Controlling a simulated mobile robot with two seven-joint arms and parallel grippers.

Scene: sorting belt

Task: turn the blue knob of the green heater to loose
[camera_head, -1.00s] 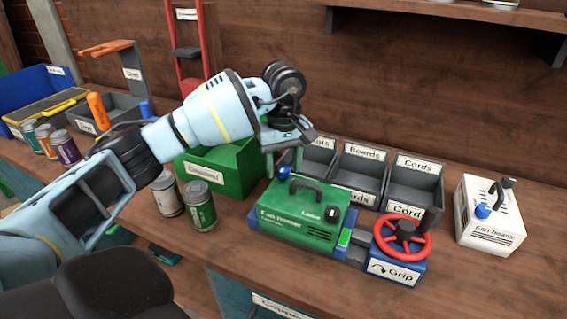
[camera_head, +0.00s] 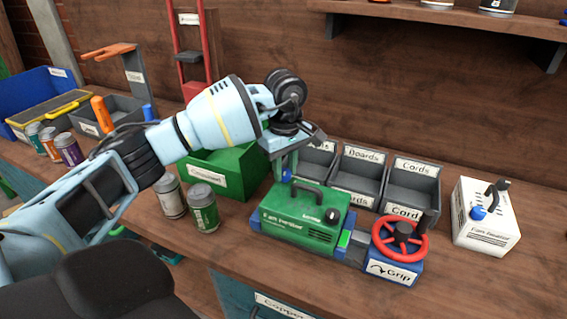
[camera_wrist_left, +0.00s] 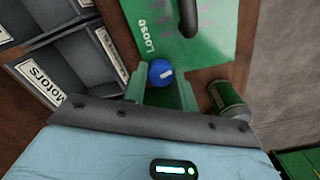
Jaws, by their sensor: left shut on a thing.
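In the left wrist view the blue knob (camera_wrist_left: 160,73), with a white mark, lies between the two green fingers (camera_wrist_left: 162,88). The word "Loose" (camera_wrist_left: 148,36) is printed on the heater top near it. My right gripper is not in view.
A red handwheel (camera_head: 400,238) on a blue "Grip" block stands right of the heater. A white fan heater (camera_head: 487,222) is farther right. Grey bins (camera_head: 410,186) stand behind, a green crate (camera_head: 222,172) and cans (camera_head: 203,207) at left. The front bench is clear.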

